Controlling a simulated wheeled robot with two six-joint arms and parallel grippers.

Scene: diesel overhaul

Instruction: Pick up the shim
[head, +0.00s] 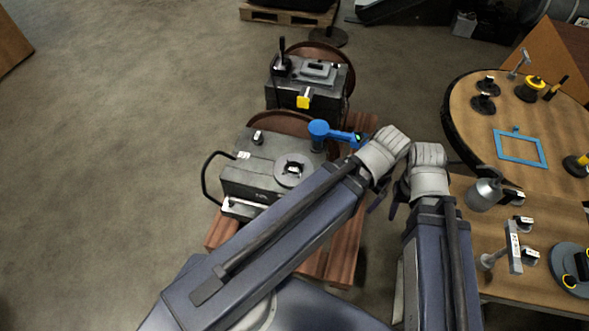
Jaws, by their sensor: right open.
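I cannot pick out the shim with certainty in the head view. A thin blue rectangular frame with a small tab (520,148) lies flat on the round wooden table at the right. I cannot tell whether it is the shim. My right gripper (384,205) shows as dark fingers beside my right wrist, left of the tables. It is open, and I see nothing between its fingers. My left arm reaches up from the lower left; its gripper is largely hidden around the wrist. A blue tool (319,131) sticks out left of that wrist. I cannot tell whether it is held.
Two dark machine units (262,165) (308,82) stand on reddish wooden planks (345,245). The round table (470,135) carries several small parts. A rectangular table (540,245) in front holds a grey canister (485,194), a metal bar (513,245) and a dark disc. Floor at left is clear.

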